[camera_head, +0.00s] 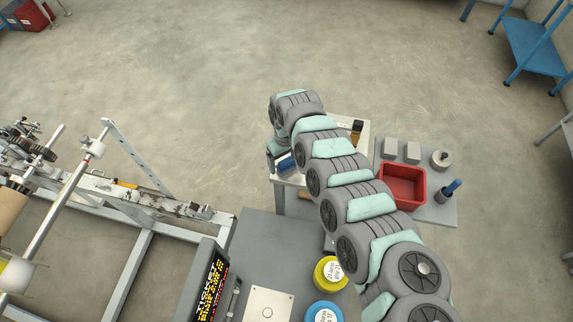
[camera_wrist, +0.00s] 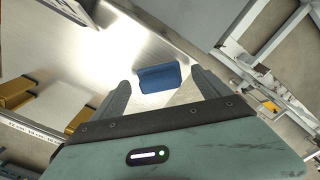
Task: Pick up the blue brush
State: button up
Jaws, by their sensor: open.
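A blue block-like thing, which looks like the blue brush (camera_wrist: 160,76), lies on a shiny metal tabletop in the wrist view. In the head view the blue brush (camera_head: 286,164) shows at the left side of a small table, partly hidden by my arm. My gripper (camera_wrist: 160,80) is open in the wrist view, one finger on each side of the brush in the picture. No contact shows, and the height of the fingers above it is hard to judge. In the head view the fingers are hidden or too small to tell.
Yellow-brown blocks (camera_wrist: 15,95) lie left of the brush. In the head view, a red bin (camera_head: 402,186) and an upright blue-topped object (camera_head: 451,190) stand on a grey table at right. A yellow roll (camera_head: 326,272) and a blue roll (camera_head: 322,312) are nearer. A machine frame (camera_head: 150,205) is at left.

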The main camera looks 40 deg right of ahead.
aim_at(286, 160)
jog(key=shift+f, duration=0.8)
jog(key=shift+c, duration=0.4)
jog(key=c, duration=1.5)
notch_tip(286, 160, up, 20)
jog(key=shift+r, duration=0.1)
jog(key=shift+c, duration=0.2)
